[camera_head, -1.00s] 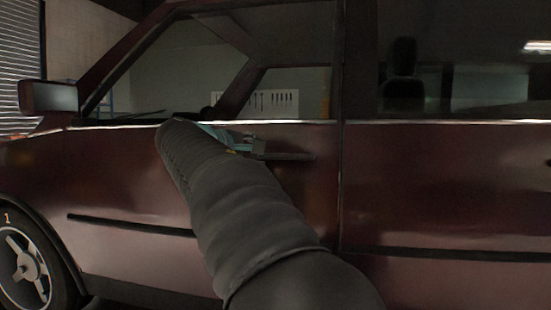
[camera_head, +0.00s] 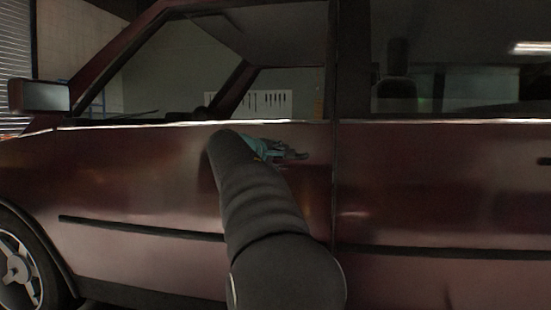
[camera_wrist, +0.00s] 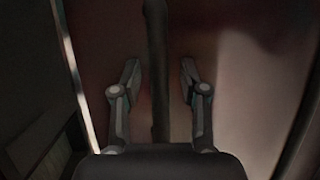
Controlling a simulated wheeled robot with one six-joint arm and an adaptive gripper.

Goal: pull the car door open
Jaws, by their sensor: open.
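The dark red front car door (camera_head: 140,185) fills the left and middle of the head view and looks shut, flush with the panel behind it. My gripper (camera_head: 300,155) is at the door handle, which it mostly hides in that view. In the wrist view, the dark handle (camera_wrist: 158,50) runs as a long bar between the two fingers of my gripper (camera_wrist: 160,75). The fingers are open, one on each side of the bar, with a visible gap on both sides. I cannot tell how deep the bar sits between them.
A side mirror (camera_head: 40,96) sticks out at the far left, above the front wheel (camera_head: 22,275). The rear panel (camera_head: 450,190) has its own dark handle (camera_head: 544,161) at the right edge. A dark trim strip (camera_head: 140,228) crosses the door low down.

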